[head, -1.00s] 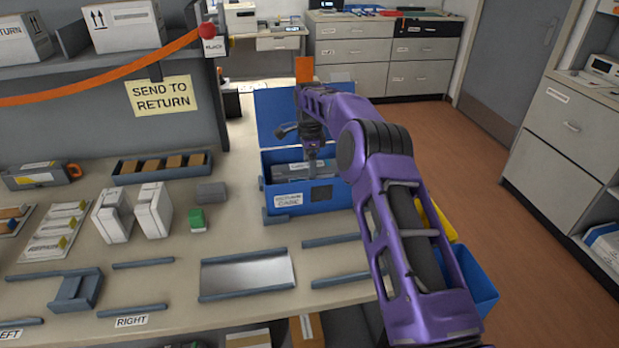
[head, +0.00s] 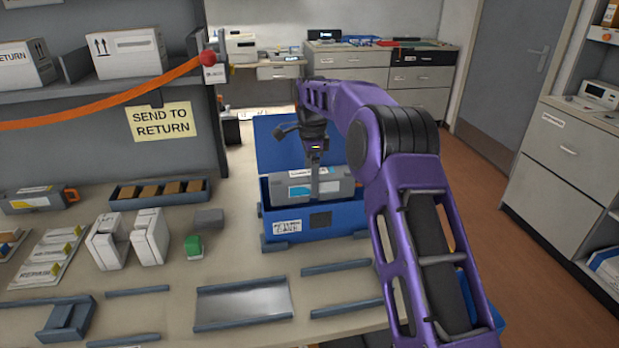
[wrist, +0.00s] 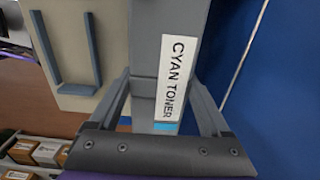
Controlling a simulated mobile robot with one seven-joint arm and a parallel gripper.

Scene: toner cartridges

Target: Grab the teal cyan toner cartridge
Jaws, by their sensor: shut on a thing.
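The cyan toner cartridge (head: 300,188) is a grey block with a white label and a blue patch. It sits raised in the opening of the blue case (head: 293,232), its upper part above the rim. In the wrist view the cartridge (wrist: 148,68) runs between my fingers and its label reads "CYAN TONER". My gripper (head: 313,190) is shut on the cartridge from above; it also shows in the wrist view (wrist: 162,110). The cartridge's lower part is hidden by the case's front wall.
The blue case's lid (head: 278,145) stands open behind it. To the left are a green-and-grey block (head: 194,245), white boxes (head: 149,237) and a tray of brown blocks (head: 159,193). A metal plate (head: 243,303) lies in front, between low rails.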

